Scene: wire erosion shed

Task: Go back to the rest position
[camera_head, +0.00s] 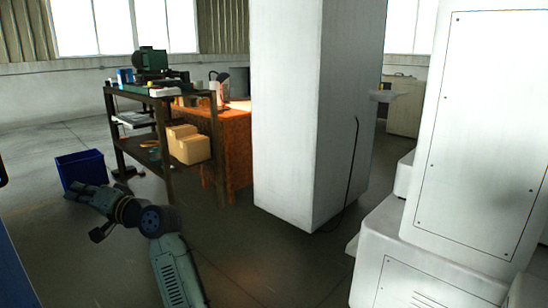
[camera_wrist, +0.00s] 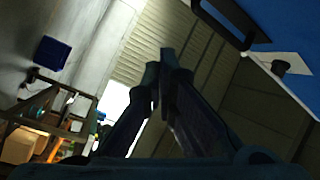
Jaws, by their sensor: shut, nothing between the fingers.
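My gripper (camera_head: 76,191) is at the lower left of the head view, at the end of my arm, which bends up from the bottom edge and points left. In the wrist view, the two dark fingers of my gripper (camera_wrist: 162,75) come together at their tips, shut with nothing between them. In the head view the gripper overlaps the lower part of a blue bin (camera_head: 82,168); the gap between them in depth is hard to judge.
A shelf cart (camera_head: 166,150) with boxes (camera_head: 188,146) stands behind my arm, beside an orange-lit bench (camera_head: 236,130). A tall white cabinet (camera_head: 288,110) fills the middle. White machine housings (camera_head: 485,130) crowd the right. Floor (camera_head: 260,265) is clear between arm and cabinet.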

